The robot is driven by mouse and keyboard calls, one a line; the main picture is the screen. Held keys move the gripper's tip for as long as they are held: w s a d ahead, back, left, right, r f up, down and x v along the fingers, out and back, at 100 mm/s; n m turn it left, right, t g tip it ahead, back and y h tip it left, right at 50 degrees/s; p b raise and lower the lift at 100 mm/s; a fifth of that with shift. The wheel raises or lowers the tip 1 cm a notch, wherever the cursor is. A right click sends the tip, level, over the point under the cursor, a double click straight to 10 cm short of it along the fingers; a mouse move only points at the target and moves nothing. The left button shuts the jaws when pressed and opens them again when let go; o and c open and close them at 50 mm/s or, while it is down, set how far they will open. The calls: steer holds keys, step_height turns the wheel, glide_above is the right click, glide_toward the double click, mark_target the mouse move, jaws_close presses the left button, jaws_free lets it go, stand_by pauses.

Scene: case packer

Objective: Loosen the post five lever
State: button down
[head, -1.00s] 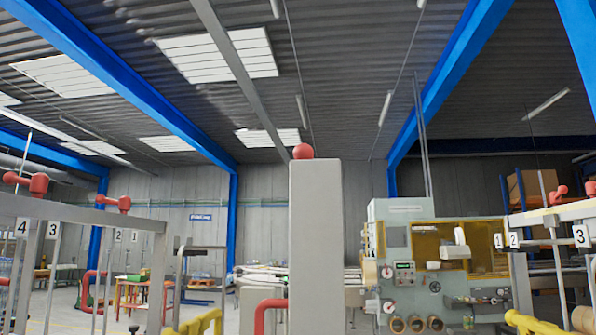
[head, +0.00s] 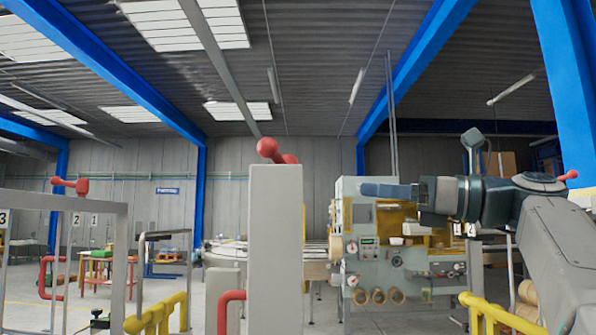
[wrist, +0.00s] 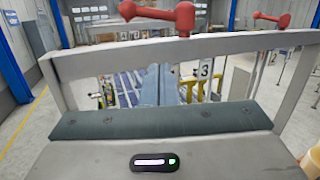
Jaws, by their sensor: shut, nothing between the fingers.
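My gripper (head: 372,189) reaches in from the right in the head view, raised in front of the packing machine. Its blue-grey fingers are closed together and empty. They also show in the wrist view (wrist: 153,86), pointing forward below a grey rail. A red lever (wrist: 160,13) with a ball end sits on that rail, above and apart from the fingers. In the head view, a red lever (head: 268,149) tops the wide grey post at the centre, left of my gripper. I see no number five, so I cannot tell which lever is post five.
The grey post (head: 275,240) stands close in front. A grey rail frame with number plates and another red lever (head: 70,186) is at left. Yellow guards (head: 158,314) stand low on both sides. The packing machine (head: 395,245) is behind. Another red lever (wrist: 285,18) shows at right.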

step_height(320, 180, up, 3)
steer(key=s+g+y, duration=0.1)
steer(key=p, duration=0.3)
glide_toward(280, 157)
steer(key=x, duration=0.7)
steer(key=shift+s, duration=0.15)
